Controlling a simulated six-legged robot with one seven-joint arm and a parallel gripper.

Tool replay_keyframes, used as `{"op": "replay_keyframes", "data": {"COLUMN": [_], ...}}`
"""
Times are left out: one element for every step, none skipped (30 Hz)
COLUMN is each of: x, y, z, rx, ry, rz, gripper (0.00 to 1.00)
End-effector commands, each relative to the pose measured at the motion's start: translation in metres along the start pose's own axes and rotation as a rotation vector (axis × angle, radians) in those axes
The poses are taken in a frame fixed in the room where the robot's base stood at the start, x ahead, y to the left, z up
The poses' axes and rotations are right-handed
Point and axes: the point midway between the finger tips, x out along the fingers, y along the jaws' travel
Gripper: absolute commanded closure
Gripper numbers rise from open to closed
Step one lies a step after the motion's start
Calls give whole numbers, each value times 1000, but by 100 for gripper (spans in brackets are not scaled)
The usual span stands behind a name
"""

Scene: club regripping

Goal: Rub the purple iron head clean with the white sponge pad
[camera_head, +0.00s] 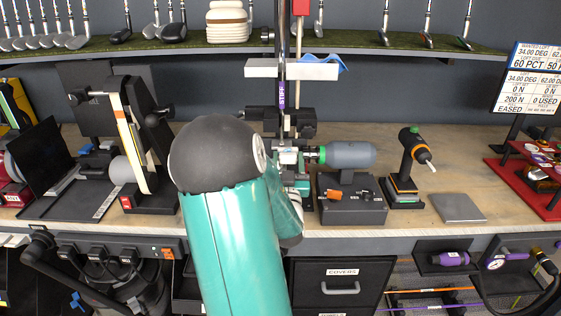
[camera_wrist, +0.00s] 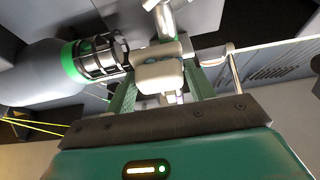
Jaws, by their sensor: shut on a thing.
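My gripper (camera_wrist: 160,88) is shut on a small off-white block, which looks like the white sponge pad (camera_wrist: 160,75); it sits between the two green fingers. In the head view my gripper (camera_head: 290,165) is at the middle of the bench, partly hidden behind my teal arm. The pad is against or very near a metal piece at the lower end of an upright club shaft (camera_wrist: 165,22). I cannot tell whether they touch. A small purple spot shows just below the pad in the wrist view; the rest of the purple iron head is hidden or cannot be made out.
A grey motor with a green ring (camera_head: 345,154) stands close on the right, and it fills the left of the wrist view (camera_wrist: 40,72). A drill on a stand (camera_head: 410,165) is further right. A belt sander (camera_head: 135,140) stands left. A grey plate (camera_head: 457,207) lies on open bench.

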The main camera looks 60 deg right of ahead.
Motion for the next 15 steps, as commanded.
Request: {"op": "replay_keyframes", "data": {"x": [0,0,0,0,0,0,0,0,0,0,-1,-2,-4,-6,-10], "y": [3,4,5,5,6,6,6,6,6,7,7,7,8,8,8], "z": [0,0,0,0,0,0,0,0,0,0,-1,-2,-2,-3,-5], "rx": [-1,-1,-1,-1,-1,-1,-1,-2,-2,-2,-2,-2,-3,-3,-2], "ry": [0,0,1,1,1,1,1,1,1,1,1,1,1,0,0], "rz": [2,2,2,2,2,3,4,4,5,5,6,7,8,8,9], "gripper": [65,65,65,65,65,65,65,65,65,65,65,65,65,65,65]}}
